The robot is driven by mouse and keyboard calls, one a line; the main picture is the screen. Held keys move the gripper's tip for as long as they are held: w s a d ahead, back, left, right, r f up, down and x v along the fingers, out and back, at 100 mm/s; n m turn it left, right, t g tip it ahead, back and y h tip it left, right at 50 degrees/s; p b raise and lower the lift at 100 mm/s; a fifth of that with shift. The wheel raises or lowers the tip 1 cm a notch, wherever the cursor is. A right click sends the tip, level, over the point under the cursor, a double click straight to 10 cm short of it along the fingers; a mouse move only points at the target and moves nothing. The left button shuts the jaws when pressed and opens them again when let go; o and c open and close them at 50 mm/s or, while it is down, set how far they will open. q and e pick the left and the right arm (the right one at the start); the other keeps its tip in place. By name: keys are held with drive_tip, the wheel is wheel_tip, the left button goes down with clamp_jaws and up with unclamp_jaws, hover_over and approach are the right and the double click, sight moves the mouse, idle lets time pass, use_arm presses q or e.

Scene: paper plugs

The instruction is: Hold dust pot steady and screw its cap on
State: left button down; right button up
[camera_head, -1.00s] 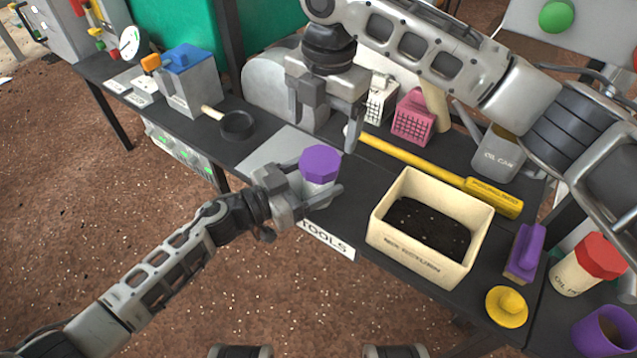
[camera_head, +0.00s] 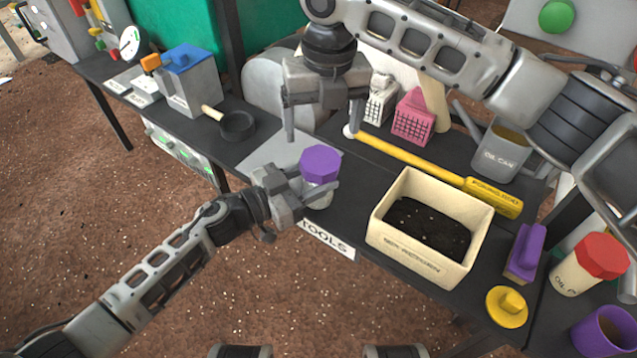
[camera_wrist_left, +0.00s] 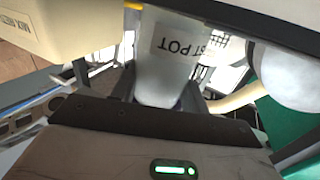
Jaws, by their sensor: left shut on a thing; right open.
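The dust pot (camera_head: 319,194) is a pale jar standing upright near the front edge of the bench. Its purple cap (camera_head: 320,163) sits on top; I cannot tell how tightly. My left gripper (camera_head: 318,195) is shut on the pot's body from the front left. In the left wrist view the pot (camera_wrist_left: 165,70) stands between the fingers, with part of a label reading "ST POT". My right gripper (camera_head: 325,125) is open and empty above and behind the cap, its fingers spread to either side and apart from it. Part of the pot is hidden by the left gripper.
A cream box of dark soil (camera_head: 385,228) stands right of the pot. A yellow long-handled tool (camera_head: 430,168) lies behind. A purple-handled brush (camera_head: 525,252), yellow lid (camera_head: 507,307) and red-capped jar (camera_head: 575,272) are at right.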

sight(320, 160)
drive_tip(key=n, duration=0.3)
drive_tip(key=shift+n, duration=0.4)
drive_tip(key=shift+f, duration=0.1)
drive_tip(key=shift+w+a+f, duration=0.1)
drive_tip(key=shift+f, duration=1.85)
drive_tip(key=shift+a+f, duration=0.1)
drive_tip(key=shift+f, duration=1.85)
